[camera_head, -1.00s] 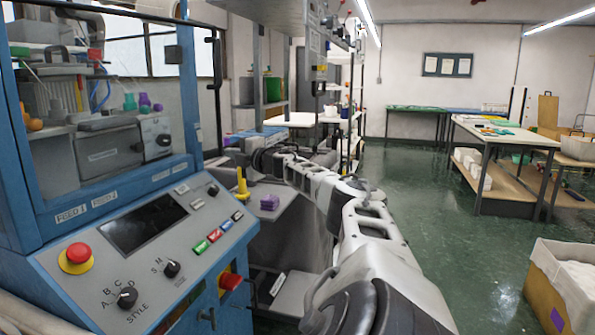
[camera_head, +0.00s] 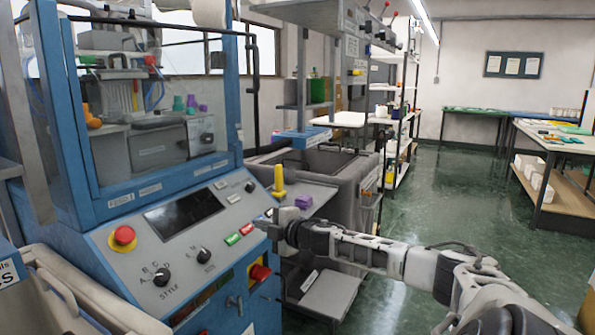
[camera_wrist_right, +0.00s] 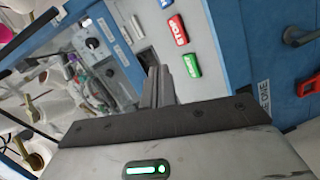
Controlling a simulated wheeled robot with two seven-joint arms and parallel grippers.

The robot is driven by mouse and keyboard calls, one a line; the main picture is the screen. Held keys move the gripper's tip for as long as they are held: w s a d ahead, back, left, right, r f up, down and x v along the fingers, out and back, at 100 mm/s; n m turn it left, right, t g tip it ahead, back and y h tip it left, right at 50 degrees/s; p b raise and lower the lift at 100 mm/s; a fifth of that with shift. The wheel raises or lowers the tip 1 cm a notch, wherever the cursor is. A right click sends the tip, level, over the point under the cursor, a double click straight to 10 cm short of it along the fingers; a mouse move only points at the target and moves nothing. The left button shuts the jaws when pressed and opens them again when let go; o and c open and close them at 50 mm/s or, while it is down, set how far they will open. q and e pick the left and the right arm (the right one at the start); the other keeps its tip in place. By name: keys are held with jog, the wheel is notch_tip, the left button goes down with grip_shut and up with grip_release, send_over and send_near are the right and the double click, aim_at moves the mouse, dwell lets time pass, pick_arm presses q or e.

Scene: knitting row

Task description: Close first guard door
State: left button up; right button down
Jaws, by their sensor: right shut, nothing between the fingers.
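The blue machine's clear guard door (camera_head: 158,100) stands above the sloped control panel (camera_head: 185,235) at left in the head view. A black tubular bar (camera_head: 256,85) stands out at its right side; I cannot tell whether the door is fully shut. My right gripper (camera_head: 268,224) is at the panel's right edge, below the door, by the green and red buttons. In the right wrist view its fingers (camera_wrist_right: 158,86) are together and empty, pointing at the machine front beside the red STOP button (camera_wrist_right: 178,30) and green START button (camera_wrist_right: 191,65). My left gripper is not in view.
A red emergency button (camera_head: 123,236) and knobs sit on the panel. A yellow spool (camera_head: 279,181) and purple block (camera_head: 303,202) rest on a grey shelf right of the machine. A grey bin (camera_head: 350,180) stands behind. Green floor (camera_head: 450,205) is open to the right.

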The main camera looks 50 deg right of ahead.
jog(key=s+a+f+m+g+y, duration=0.2)
jog(key=s+a+f, duration=0.3)
jog(key=a+f, duration=0.65)
jog(key=s+a+f+m+g+y, duration=0.15)
jog(key=s+a+f, duration=0.35)
jog(key=a+f, duration=0.65)
jog(key=s+a+f+m+g, duration=0.1)
jog(key=s+a+m+g, duration=0.1)
jog(key=s+a+m, duration=0.7)
jog(key=s+a, duration=0.8)
jog(key=a, duration=0.1)
jog(key=shift+s+f+g, duration=0.15)
jog(key=shift+s+g, duration=0.1)
jog(key=shift+g, duration=0.1)
